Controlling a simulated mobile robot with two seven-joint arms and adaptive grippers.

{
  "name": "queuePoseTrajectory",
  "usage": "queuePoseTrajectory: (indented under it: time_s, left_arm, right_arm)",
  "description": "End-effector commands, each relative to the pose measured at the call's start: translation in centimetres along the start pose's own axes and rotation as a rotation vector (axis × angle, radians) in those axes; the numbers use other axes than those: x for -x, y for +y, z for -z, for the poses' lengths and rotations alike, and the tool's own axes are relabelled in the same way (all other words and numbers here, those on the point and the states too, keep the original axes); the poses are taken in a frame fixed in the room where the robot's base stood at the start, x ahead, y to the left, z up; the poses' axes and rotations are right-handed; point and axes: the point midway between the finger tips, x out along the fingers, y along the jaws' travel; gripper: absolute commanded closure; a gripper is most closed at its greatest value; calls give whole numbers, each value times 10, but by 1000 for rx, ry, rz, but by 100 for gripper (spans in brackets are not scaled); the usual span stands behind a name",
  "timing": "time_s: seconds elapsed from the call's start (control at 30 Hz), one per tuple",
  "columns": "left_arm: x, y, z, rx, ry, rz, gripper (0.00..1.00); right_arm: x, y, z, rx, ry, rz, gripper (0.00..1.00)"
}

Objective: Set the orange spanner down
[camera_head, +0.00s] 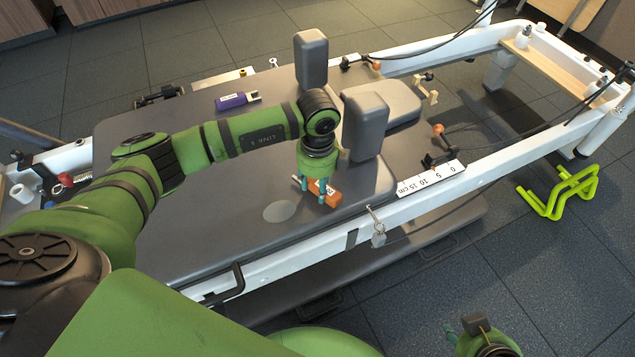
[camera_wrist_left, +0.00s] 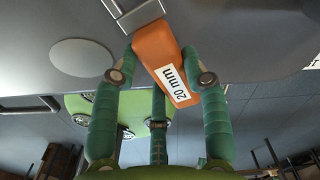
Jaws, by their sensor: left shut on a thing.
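The orange spanner (camera_head: 327,194) has an orange handle with a white "20 mm" label. My left gripper (camera_head: 315,188) is shut on it, over the padded grey carriage (camera_head: 225,225). I cannot tell whether the spanner touches the carriage. In the left wrist view, the spanner (camera_wrist_left: 155,47) sits between the teal fingers, its grey metal jaw pointing up and left. A pale round disc (camera_head: 279,211) lies on the carriage just left of the spanner; it also shows in the left wrist view (camera_wrist_left: 81,58). My right gripper (camera_head: 452,334) is partly seen low at the right, away from the bench.
A purple tool (camera_head: 236,100) lies on the carriage behind my left arm. A centimetre scale (camera_head: 430,178) lies on the frame. The carriage's near left part is clear.

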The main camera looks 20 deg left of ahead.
Motion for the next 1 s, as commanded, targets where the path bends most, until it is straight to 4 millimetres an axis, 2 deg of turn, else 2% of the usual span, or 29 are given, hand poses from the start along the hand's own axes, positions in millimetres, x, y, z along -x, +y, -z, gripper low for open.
queuePoseTrajectory:
  time_s: [0.9,0.93,0.97,1.0]
  left_arm:
    - [-13,0,0,0,0,1,95]
    - [-12,0,0,0,0,1,43]
    - [-12,0,0,0,0,1,31]
    - [-12,0,0,0,0,1,28]
  right_arm:
    - [-7,0,-4,0,0,0,60]
    - [-7,0,-3,0,0,0,60]
    - [-6,0,-3,0,0,0,60]
    - [-6,0,-3,0,0,0,60]
